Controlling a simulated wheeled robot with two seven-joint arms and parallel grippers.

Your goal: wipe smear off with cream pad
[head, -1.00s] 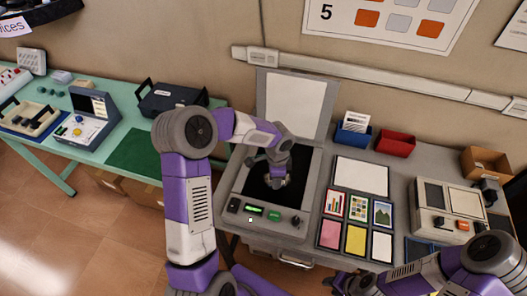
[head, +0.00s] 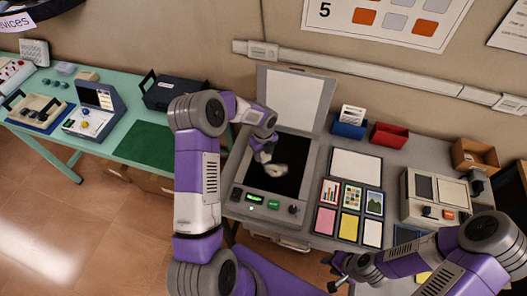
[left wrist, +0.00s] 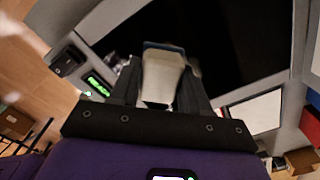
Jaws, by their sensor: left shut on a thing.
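My left gripper (head: 263,150) is shut on the cream pad, over the black glass of the open scanner. In the left wrist view the cream pad (left wrist: 163,78) sits between the two dark fingers (left wrist: 158,92). A pale, whitish smear (head: 275,171) shows on the black glass (head: 290,150), just below the gripper. I cannot tell where the pad ends and the smear begins, or whether the pad touches the glass. My right gripper (head: 337,272) is low, near the desk's front edge, and holds nothing that I can see.
The scanner's lid (head: 294,97) stands open behind the glass. Its front panel (head: 262,200) has a green display and a knob. Framed cards (head: 350,210) lie to the right, with blue (head: 349,128) and red (head: 389,135) bins behind. A grey device (head: 435,198) stands further right.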

